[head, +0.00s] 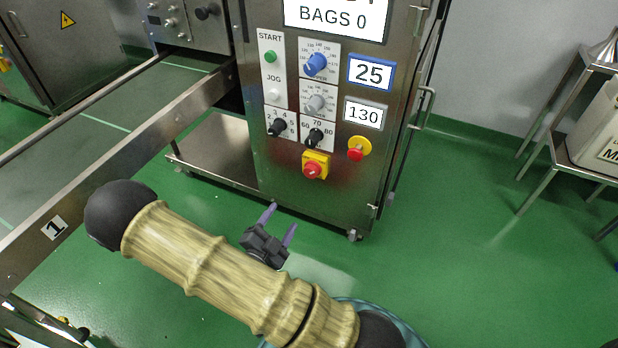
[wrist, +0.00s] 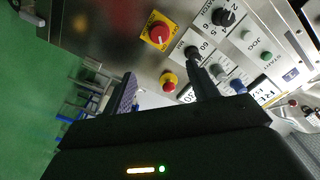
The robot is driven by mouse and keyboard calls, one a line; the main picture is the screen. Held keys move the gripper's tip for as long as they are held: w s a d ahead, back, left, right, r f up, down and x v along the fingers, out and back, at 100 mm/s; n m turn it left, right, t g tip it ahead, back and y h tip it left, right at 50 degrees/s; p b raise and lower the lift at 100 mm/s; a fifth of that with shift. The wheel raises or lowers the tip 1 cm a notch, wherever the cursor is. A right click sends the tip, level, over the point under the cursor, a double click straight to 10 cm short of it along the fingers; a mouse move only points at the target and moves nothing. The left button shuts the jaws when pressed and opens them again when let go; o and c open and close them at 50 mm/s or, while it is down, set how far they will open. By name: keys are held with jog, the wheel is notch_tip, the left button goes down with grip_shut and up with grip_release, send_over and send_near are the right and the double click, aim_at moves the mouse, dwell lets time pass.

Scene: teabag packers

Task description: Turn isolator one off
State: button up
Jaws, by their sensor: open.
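The isolator (head: 315,166) is a red rotary knob on a yellow square plate, low on the front of the steel machine cabinet (head: 345,195). It also shows in the wrist view (wrist: 158,32), near the top centre. The angle of its handle is too small to read surely. My gripper (head: 281,221) is open and empty, below and a little left of the isolator in the head view, apart from the panel. In the wrist view my two fingers (wrist: 163,70) point toward the panel, with the isolator beyond them.
A red emergency button on a round yellow base (head: 358,149) is right of the isolator. Black dials (head: 314,138) sit just above it. A steel stand (head: 545,160) is at right. Green floor (head: 450,260) between is clear.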

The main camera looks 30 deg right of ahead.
aim_at(310, 173)
jog(key=shift+d, duration=0.1)
jog(key=b+x, duration=0.6)
jog(key=x, duration=1)
jog(key=shift+w+d, duration=0.45)
jog(key=shift+d, duration=0.05)
jog(key=c, duration=1)
